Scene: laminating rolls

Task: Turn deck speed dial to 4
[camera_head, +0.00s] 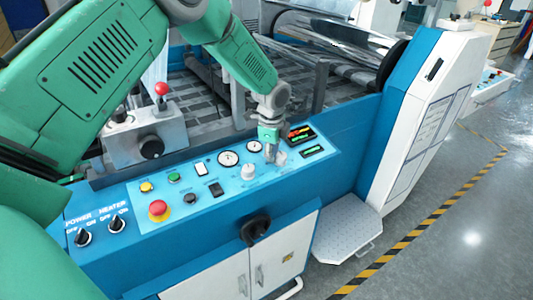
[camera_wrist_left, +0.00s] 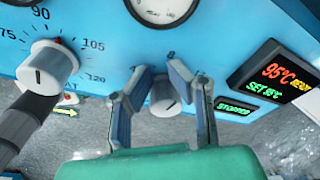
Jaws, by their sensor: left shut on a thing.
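The deck speed dial (camera_wrist_left: 165,95) is a small grey-white knob on the light blue control panel (camera_head: 228,178). My left gripper (camera_wrist_left: 160,88) is over the panel with one finger on each side of this dial, shut on it. The head view also shows the left gripper (camera_head: 273,150) reaching down near the panel's right end, where it partly covers the dial. My right gripper is not in view.
A white temperature knob (camera_wrist_left: 48,68) with printed numbers sits left of the dial. A display (camera_wrist_left: 275,75) reads 95°C, and a smaller one (camera_wrist_left: 234,108) reads STOPPED. A red emergency button (camera_head: 158,208) and power and heater switches are farther left. Two gauges (camera_head: 228,158) sit behind.

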